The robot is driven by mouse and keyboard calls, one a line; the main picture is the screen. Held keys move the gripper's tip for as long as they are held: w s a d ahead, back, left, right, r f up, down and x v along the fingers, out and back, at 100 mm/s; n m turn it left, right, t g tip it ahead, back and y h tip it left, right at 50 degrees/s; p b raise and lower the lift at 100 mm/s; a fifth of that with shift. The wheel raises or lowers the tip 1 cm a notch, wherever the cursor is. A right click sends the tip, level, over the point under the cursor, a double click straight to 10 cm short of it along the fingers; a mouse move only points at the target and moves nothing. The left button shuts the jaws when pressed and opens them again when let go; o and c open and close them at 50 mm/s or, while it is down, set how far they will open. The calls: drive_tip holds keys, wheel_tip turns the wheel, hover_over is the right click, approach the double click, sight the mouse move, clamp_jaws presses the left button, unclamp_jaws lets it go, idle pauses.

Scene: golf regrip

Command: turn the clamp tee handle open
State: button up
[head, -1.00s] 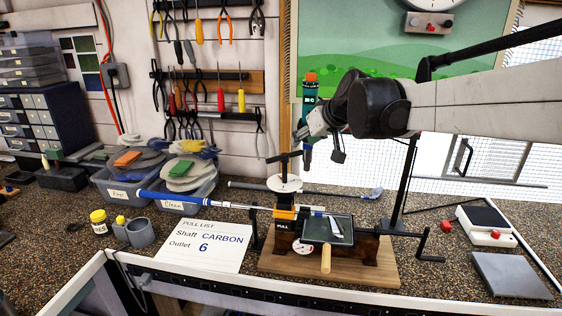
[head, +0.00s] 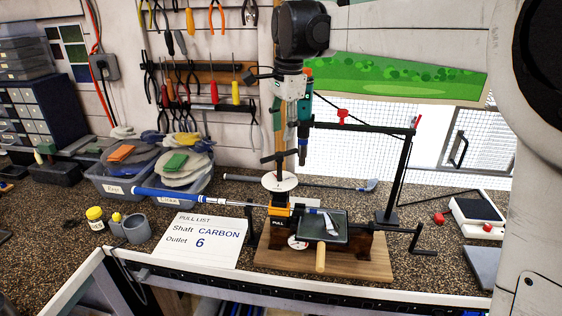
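The clamp tee handle (head: 280,157) is a dark crossbar on an upright stem, above a white disc (head: 280,181) on the shaft clamp (head: 279,212). My gripper (head: 290,118) points down above the tee handle, slightly to its right and apparently apart from it. Its fingers are too small and cluttered by the background to show whether they are open or shut. A blue-and-silver club shaft (head: 178,198) runs through the clamp from the left. The clamp's inner jaws are hidden.
A green tool with an orange top and blue tip (head: 304,115) hangs close beside my gripper on the right. A black stand (head: 398,180) and crank handle (head: 417,240) are farther right. A small tray (head: 324,228) sits in front. Bins (head: 125,186) stand left.

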sight(280, 180)
drive_tip(key=m, duration=0.1)
drive_tip(key=r+m+g+h, duration=0.1)
drive_tip(key=shift+s+a+m, duration=0.35)
drive_tip(key=shift+s+m, duration=0.05)
wheel_tip(280, 180, down, 14)
drive_tip(key=p, duration=0.2)
drive_tip(key=shift+r+p, duration=0.2)
drive_tip(key=shift+p, duration=0.1)
clamp_jaws()
